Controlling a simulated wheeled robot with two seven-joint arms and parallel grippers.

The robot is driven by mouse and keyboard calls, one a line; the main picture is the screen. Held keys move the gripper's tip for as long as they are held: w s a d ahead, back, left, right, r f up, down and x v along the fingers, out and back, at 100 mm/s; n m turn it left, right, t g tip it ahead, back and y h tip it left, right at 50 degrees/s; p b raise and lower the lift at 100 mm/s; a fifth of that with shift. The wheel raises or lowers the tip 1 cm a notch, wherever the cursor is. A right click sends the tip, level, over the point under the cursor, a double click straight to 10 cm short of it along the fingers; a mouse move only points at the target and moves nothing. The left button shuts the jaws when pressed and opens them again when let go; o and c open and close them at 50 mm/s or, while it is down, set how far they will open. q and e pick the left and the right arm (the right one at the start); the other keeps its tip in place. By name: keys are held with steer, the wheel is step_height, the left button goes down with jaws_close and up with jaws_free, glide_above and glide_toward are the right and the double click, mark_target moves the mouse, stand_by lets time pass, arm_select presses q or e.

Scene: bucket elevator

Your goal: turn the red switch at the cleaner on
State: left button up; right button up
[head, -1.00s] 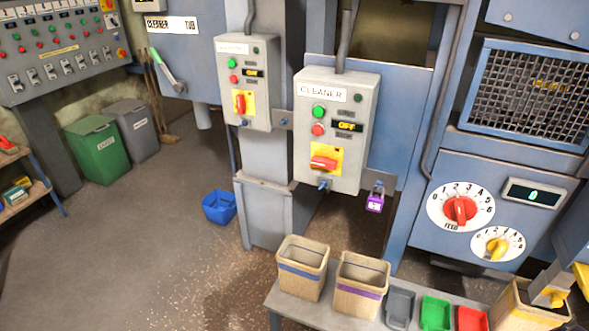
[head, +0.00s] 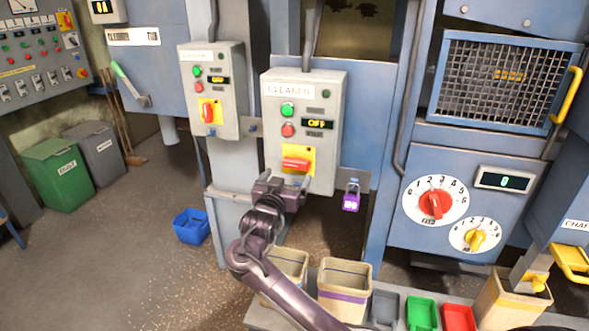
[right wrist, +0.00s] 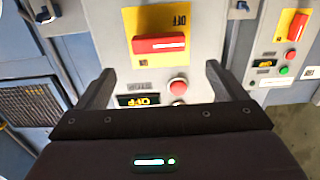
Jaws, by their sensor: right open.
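The grey cleaner box (head: 332,130) hangs on the blue machine frame, and its display reads OFF. Its red switch (head: 296,164) sits on a yellow plate and its handle lies horizontal. My right gripper (head: 285,178) is just below the switch in the head view. In the right wrist view the open, empty fingers (right wrist: 158,80) point at the box, which appears upside down. The red switch (right wrist: 158,44) lies beyond the fingertips, between their lines, and no contact shows. My left gripper is out of view.
A similar box (head: 228,120) with its own red switch stands to the left. A purple padlock (head: 351,201) hangs at the right below the cleaner box. Bins and small trays stand on a bench below; a blue bucket (head: 191,227) is on the floor.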

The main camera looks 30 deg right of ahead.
mark_target(295, 163)
steer(key=p+x, duration=0.1)
steer(key=x, duration=0.6)
steer(key=shift+w+d+r, duration=0.15)
steer(key=shift+w+d, duration=0.05)
steer(key=shift+d, duration=0.15)
steer(key=c, duration=1)
